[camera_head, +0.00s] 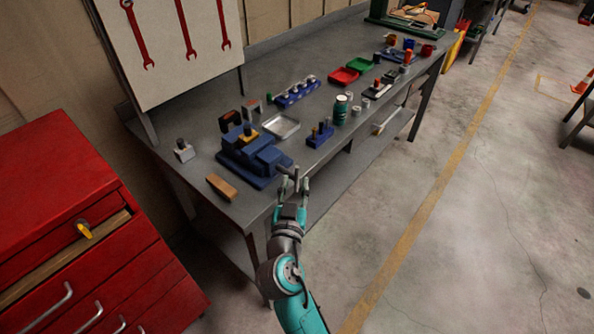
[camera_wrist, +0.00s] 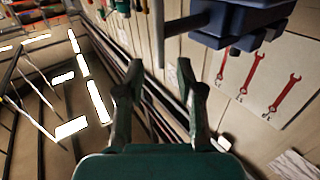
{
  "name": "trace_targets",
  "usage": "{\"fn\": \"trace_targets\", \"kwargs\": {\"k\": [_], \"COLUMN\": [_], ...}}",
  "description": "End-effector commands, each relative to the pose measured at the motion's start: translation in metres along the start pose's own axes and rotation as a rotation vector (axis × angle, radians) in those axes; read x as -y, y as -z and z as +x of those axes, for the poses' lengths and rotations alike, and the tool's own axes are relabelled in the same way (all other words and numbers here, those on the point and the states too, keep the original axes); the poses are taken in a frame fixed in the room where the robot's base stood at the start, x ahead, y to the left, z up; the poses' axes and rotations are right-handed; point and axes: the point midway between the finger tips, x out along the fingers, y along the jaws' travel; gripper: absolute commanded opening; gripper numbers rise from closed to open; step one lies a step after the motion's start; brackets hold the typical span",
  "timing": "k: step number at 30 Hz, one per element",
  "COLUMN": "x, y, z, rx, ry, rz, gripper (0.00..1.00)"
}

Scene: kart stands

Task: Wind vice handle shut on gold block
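The blue vice (camera_head: 262,160) sits at the near corner of the grey bench. The vice handle (camera_head: 286,171), a grey bar, sticks out at the vice's front end. My gripper (camera_head: 293,185) is at the handle, off the bench edge. In the wrist view the vice (camera_wrist: 238,20) is at the upper right, and the handle (camera_wrist: 157,28) hangs toward the gap between my open fingers (camera_wrist: 160,75). The gold block is hidden there.
A wooden-handled piece (camera_head: 221,187) lies left of the vice. A silver tray (camera_head: 281,126), a blue holder (camera_head: 320,134) and a green bottle (camera_head: 340,109) stand nearby. A red drawer cabinet (camera_head: 70,220) is at the left.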

Motion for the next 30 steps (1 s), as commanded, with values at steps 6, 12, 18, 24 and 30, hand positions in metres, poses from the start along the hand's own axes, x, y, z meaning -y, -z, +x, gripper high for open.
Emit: {"fn": "trace_targets", "kwargs": {"k": [6,12,18,24,30], "x": [0.000,0.000,0.000,0.000,0.000], "y": [0.000,0.000,0.000,0.000,0.000], "z": [0.035,0.050,0.052,0.052,0.052], "rx": [0.000,0.000,0.001,0.001,0.001], "ry": [-0.001,0.001,0.001,0.001,0.001], "rz": [0.000,0.000,0.000,0.000,0.000], "gripper": [0.37,0.37,0.37,0.19,0.00]}}
